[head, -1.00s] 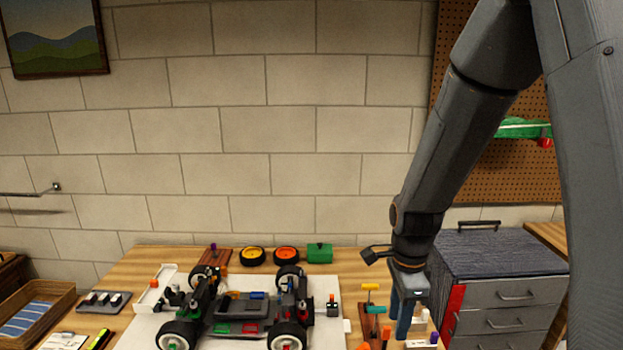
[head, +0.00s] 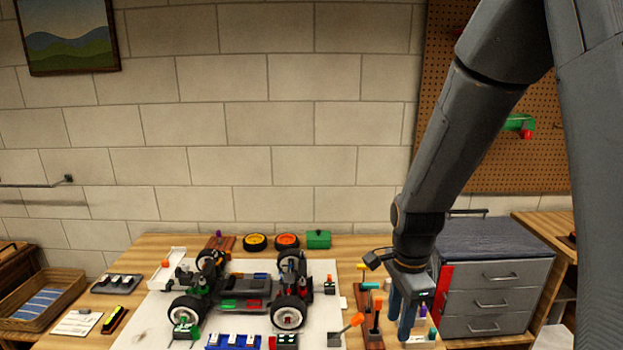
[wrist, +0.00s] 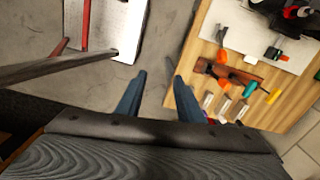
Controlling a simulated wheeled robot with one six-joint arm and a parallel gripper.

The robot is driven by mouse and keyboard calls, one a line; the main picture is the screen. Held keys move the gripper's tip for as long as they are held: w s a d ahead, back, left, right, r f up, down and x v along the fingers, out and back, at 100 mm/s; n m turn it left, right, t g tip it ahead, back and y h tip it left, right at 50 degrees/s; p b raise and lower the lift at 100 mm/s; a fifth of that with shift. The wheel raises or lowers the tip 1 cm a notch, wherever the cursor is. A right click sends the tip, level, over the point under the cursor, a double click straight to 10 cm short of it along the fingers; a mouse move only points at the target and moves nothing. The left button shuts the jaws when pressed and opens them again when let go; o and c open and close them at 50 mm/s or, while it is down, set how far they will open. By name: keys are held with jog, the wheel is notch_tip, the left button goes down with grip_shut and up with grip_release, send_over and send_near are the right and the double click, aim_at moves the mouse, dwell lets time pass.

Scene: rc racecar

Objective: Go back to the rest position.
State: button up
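My gripper (head: 408,318) hangs at the right end of the workbench in the head view, fingers pointing down. In the wrist view its two blue fingers (wrist: 155,92) are spread with a clear gap and nothing between them. Its tips show over the grey floor there, beside the bench edge. The RC car chassis (head: 245,300) stands on a white mat (head: 140,325) left of my gripper. My arm comes down from the upper right.
A tool rack (head: 371,325) with coloured handles stands close left of my gripper. A grey drawer cabinet (head: 495,285) stands to the right. Wheels (head: 287,241) and a green box (head: 318,239) lie at the bench's back. A pegboard (head: 470,130) covers the wall behind my arm.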

jog(key=s+f+n+t+b, duration=0.1)
jog(key=s+f+n+b, duration=0.3)
jog(key=n+b, duration=0.5)
jog(key=s+n, duration=0.2)
jog(key=n, duration=0.5)
jog(key=shift+d+f, duration=0.15)
jog(key=shift+d, duration=0.2)
